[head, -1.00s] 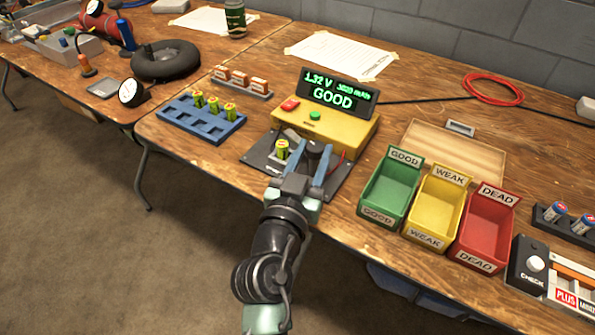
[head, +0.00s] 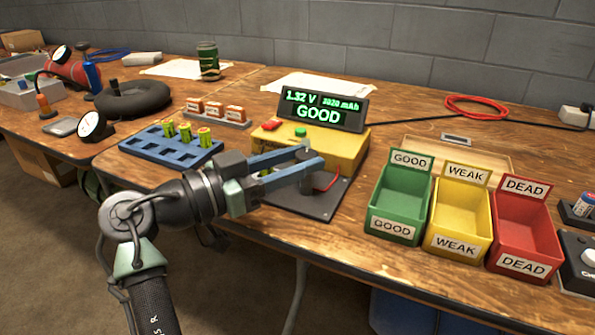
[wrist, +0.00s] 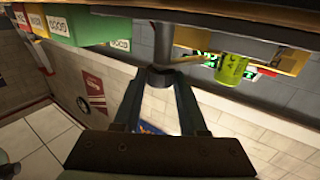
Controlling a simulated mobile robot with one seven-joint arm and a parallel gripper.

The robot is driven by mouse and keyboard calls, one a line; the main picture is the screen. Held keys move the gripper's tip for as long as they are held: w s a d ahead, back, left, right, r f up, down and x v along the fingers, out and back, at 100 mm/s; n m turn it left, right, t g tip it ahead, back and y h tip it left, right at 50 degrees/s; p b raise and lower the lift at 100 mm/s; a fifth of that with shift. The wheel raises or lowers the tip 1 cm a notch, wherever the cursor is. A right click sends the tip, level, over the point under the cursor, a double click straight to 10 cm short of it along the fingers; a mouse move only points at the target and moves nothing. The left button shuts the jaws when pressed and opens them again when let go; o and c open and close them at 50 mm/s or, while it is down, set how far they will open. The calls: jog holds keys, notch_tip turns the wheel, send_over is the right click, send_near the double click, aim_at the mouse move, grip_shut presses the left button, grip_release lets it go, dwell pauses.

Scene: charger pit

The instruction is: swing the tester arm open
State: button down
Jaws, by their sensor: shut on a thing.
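The yellow tester (head: 345,150) stands on the table with a dark base plate (head: 330,205) in front. Its display (head: 322,108) reads 1.32 V and GOOD. My gripper (head: 312,158) reaches over the plate from the left. In the wrist view, my gripper (wrist: 160,88) is shut on the dark, round handle of the tester arm (wrist: 160,76). In the head view, my fingers hide most of this arm. A yellow-green cell (wrist: 232,68) is beside the handle in the wrist view, apart from my fingers; my gripper mostly covers it in the head view.
Green (head: 398,205), yellow (head: 456,215) and red (head: 523,225) bins stand right of the tester. A blue rack (head: 170,148) with several cells lies to its left. An orange-labelled pack tray (head: 218,116) is behind the rack. The table's front edge runs below my gripper.

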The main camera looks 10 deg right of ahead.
jog(key=shift+m+g, duration=0.3)
jog(key=shift+g, duration=0.1)
jog(key=shift+c, duration=2.2)
grip_release()
jog(key=p+v, duration=0.3)
jog(key=v, duration=1)
jog(key=shift+w+f, duration=0.1)
jog(key=shift+f, duration=0.05)
